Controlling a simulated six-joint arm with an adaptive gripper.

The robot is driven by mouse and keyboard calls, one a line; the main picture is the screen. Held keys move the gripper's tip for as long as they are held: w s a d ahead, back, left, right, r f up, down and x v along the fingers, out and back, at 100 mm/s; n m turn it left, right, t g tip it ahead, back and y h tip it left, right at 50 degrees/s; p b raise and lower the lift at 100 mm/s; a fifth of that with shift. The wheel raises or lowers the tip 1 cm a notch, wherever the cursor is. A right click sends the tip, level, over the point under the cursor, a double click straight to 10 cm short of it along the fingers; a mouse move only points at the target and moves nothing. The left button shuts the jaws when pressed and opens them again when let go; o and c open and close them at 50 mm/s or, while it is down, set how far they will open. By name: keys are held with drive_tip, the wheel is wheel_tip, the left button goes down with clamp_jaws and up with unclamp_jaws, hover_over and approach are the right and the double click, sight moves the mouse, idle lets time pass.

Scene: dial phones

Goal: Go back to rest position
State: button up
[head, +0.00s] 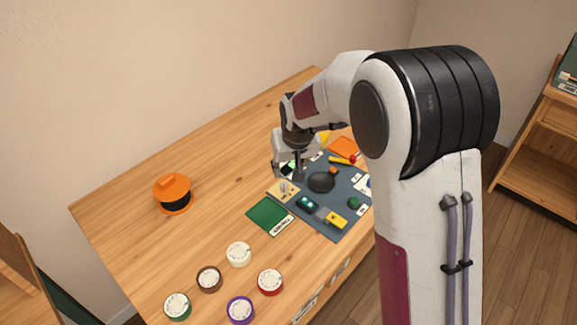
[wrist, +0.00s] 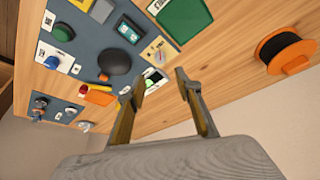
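My gripper (wrist: 163,85) shows in the wrist view with its two fingers spread apart and nothing between them. In the head view my gripper (head: 287,165) hangs over the table near the far left part of a dark blue-grey mat (head: 335,225). The mat carries small devices, and it also shows in the wrist view (wrist: 85,48). My arm hides part of the mat's right side in the head view.
An orange and black spool (head: 172,194) stands on the left of the wooden table (head: 130,215). Several round dials, such as a white one (head: 238,254), lie near the front. A green square (head: 268,216) lies beside the mat.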

drive_tip(key=s+d+f+g, duration=0.1)
drive_tip(key=s+d+g, duration=0.1)
drive_tip(key=s, duration=0.6)
drive_tip(key=s+d+r+m+t, duration=0.1)
drive_tip(key=s+d+r, duration=0.3)
drive_tip(key=s, duration=0.5)
drive_tip(key=s+d+r+t, duration=0.1)
drive_tip(key=s+d+r, duration=0.3)
drive_tip(key=s+r, duration=0.3)
drive_tip(key=s+d+r+m+t+h, duration=0.1)
drive_tip(key=s+d+r, duration=0.3)
drive_tip(key=s, duration=0.7)
wheel_tip(320, 180, up, 2)
drive_tip(key=shift+s+m, duration=0.3)
drive_tip(key=shift+s, duration=0.1)
drive_tip(key=shift+o, duration=0.3)
drive_tip(key=shift+f, duration=0.15)
idle(2.2)
